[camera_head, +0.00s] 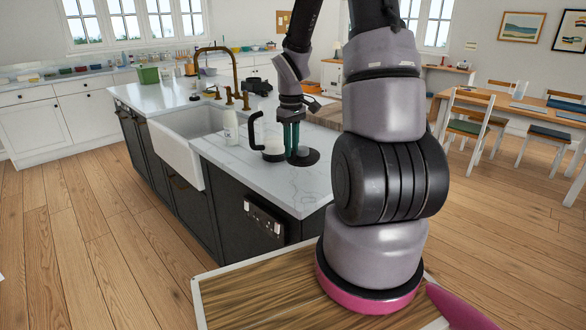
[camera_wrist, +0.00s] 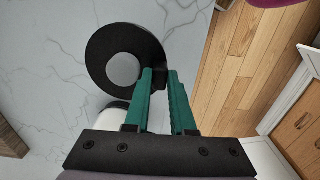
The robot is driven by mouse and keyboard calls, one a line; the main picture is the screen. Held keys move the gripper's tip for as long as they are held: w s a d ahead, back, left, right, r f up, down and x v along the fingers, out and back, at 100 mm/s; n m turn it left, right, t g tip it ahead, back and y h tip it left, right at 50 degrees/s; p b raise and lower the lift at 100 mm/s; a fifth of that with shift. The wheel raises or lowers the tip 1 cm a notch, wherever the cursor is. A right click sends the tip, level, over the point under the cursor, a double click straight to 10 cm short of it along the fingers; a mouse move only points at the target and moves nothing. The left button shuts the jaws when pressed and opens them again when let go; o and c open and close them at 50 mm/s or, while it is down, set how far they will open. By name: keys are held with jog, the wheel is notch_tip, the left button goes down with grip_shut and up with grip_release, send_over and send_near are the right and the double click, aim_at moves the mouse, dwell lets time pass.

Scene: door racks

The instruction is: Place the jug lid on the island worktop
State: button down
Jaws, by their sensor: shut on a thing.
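The jug lid is a wide black disc with a grey knob (camera_wrist: 102,42). It also shows in the head view (camera_head: 311,158), at the island worktop (camera_head: 292,188) near its right end. My gripper (camera_wrist: 160,73) has two green fingers closed on the lid's edge, beside the knob; its fingers also show in the head view (camera_head: 291,148). The lid looks nearly level with the worktop; I cannot tell whether it touches it. The white jug (camera_head: 272,150) with a black handle stands just left of the lid; part of it is hidden behind my fingers in the wrist view.
A white bottle (camera_head: 230,127) stands left of the jug, by the white sink (camera_head: 180,145) and brass tap (camera_head: 236,70). The worktop in front of the lid is clear marble. A dining table (camera_head: 500,100) with chairs stands at the right.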

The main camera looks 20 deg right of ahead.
notch_tip(320, 180, down, 6)
jog(key=shift+f, duration=0.25)
jog(key=c, duration=0.8)
grip_release()
jog(key=shift+f, duration=0.1)
jog(key=shift+o, duration=0.2)
notch_tip(320, 180, up, 12)
jog(key=shift+r, duration=0.15)
jog(key=s+a+r+m+t+y, duration=0.1)
jog(key=s+a+r+m+t, duration=0.2)
jog(key=s+r, duration=0.6)
jog(key=s+a+r+m+t+y, duration=0.1)
jog(key=s+a+r+m+t, duration=0.3)
jog(key=s+r, duration=0.5)
notch_tip(320, 180, up, 4)
jog(key=shift+a+r+m, duration=0.1)
jog(key=shift+a+m, duration=0.5)
jog(key=shift+a, duration=0.4)
